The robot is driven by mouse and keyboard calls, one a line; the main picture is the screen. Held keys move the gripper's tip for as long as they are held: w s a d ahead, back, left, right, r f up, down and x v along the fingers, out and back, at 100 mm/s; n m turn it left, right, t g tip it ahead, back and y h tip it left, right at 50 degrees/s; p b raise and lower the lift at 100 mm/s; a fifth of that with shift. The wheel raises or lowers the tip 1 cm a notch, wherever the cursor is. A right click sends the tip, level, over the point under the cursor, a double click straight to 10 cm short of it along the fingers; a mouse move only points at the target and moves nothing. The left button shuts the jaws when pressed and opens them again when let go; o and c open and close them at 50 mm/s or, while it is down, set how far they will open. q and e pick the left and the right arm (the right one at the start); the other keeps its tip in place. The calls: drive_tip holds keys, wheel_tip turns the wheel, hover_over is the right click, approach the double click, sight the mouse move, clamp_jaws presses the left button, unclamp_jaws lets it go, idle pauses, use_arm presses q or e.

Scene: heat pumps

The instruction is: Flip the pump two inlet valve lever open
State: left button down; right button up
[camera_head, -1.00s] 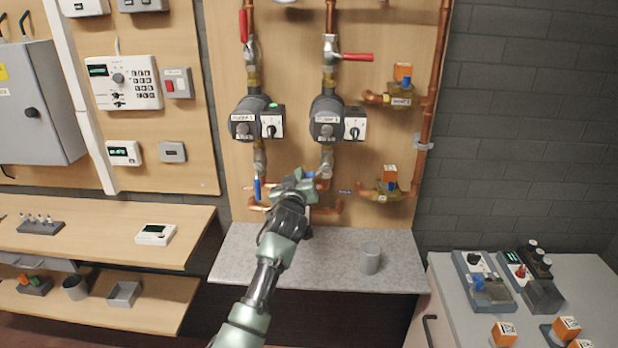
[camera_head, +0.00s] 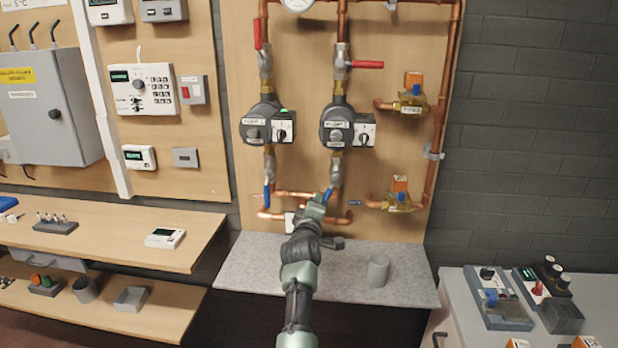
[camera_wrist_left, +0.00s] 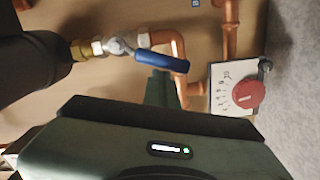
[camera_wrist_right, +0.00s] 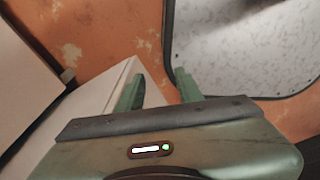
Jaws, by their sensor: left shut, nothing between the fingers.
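Pump two (camera_head: 338,130) is the right one of two dark pumps on the wooden board. Below it is its inlet valve with a blue lever (camera_head: 327,194), slanting down and slightly left. In the left wrist view the blue lever (camera_wrist_left: 162,61) lies close to the pipe's line, at a slight angle. My left gripper (camera_head: 316,207) is shut and empty, just by the lever's lower end; its fingertip (camera_wrist_left: 162,88) shows beside the lever, and I cannot tell if they touch. My right gripper (camera_wrist_right: 158,90) is open and empty, away from the board.
Pump one (camera_head: 262,125) is to the left, its blue lever (camera_head: 267,194) pointing down. A dial with a red knob (camera_wrist_left: 249,95) is near my left gripper. Copper pipes (camera_head: 438,120) run at the right. A grey cup (camera_head: 378,270) stands on the shelf below.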

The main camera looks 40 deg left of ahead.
use_arm(q)
drive_tip(key=shift+w+d+f+n, duration=0.35)
drive_tip(key=shift+w+d+n, duration=0.05)
drive_tip(key=shift+d+n, duration=0.25)
drive_tip(key=shift+w+d+f+n, duration=0.35)
drive_tip(key=shift+d+n, duration=0.15)
drive_tip(key=shift+n, duration=0.15)
use_arm(e)
drive_tip(key=shift+w+d+r, duration=0.15)
drive_tip(key=shift+d, duration=0.45)
drive_tip(key=shift+a, duration=0.1)
